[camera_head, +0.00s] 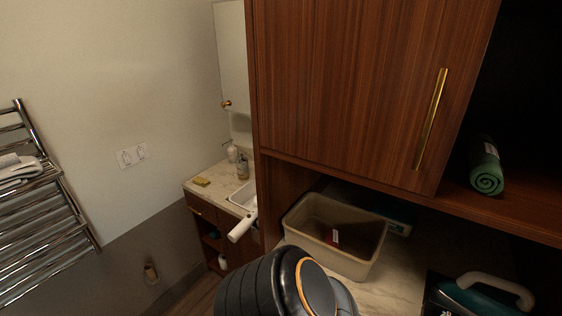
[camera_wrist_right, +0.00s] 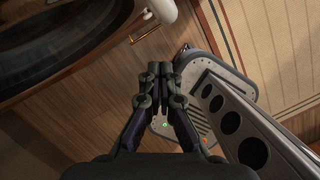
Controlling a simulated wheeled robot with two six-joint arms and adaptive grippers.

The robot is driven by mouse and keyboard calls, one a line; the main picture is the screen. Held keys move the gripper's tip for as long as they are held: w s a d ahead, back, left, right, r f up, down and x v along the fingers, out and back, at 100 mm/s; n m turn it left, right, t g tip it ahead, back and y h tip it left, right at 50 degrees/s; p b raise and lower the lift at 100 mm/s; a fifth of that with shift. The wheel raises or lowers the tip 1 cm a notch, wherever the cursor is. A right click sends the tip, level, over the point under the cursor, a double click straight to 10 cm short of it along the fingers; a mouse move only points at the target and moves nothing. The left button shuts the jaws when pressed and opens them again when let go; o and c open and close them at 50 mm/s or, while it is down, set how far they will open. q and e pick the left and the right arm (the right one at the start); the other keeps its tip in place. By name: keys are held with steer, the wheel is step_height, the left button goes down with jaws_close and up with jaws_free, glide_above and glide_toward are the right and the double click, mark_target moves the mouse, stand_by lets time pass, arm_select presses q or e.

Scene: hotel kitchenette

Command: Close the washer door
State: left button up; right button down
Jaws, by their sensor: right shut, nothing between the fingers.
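My right gripper (camera_wrist_right: 160,70) is shut and empty in the right wrist view, its fingertips together above the wooden floor. A large dark, curved glassy surface (camera_wrist_right: 50,45) at the upper left of that view looks like the washer door. The gripper is to its right, apart from it in the picture. Only part of it shows, and I cannot tell how far open it stands. The washer does not show clearly in the head view, where my black arm link with an orange ring covers the bottom middle. My left gripper is in neither view.
A beige bin (camera_head: 360,268) stands on the counter below a wooden cabinet (camera_head: 350,90). A green rolled towel (camera_head: 487,170) lies on the shelf at right. A chrome towel rack (camera_head: 40,215) is at left. In the wrist view a striped rug (camera_wrist_right: 275,45) lies at upper right.

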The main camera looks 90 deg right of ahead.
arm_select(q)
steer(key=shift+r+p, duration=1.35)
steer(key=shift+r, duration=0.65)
arm_select(e)
steer(key=shift+v, duration=4.95)
arm_select(q)
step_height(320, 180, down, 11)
steer(key=b, duration=1.1)
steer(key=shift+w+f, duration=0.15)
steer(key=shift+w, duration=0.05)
arm_select(e)
steer(key=w+a+f+m+t, duration=0.2)
steer(key=w+f+m, duration=0.3)
steer(key=w+f, duration=1.6)
steer(key=w+t, duration=0.1)
steer(key=w, duration=0.2)
steer(key=shift+w+a+t+y, duration=0.15)
steer(key=shift+w+t+y, duration=0.05)
steer(key=shift+t+y, duration=0.1)
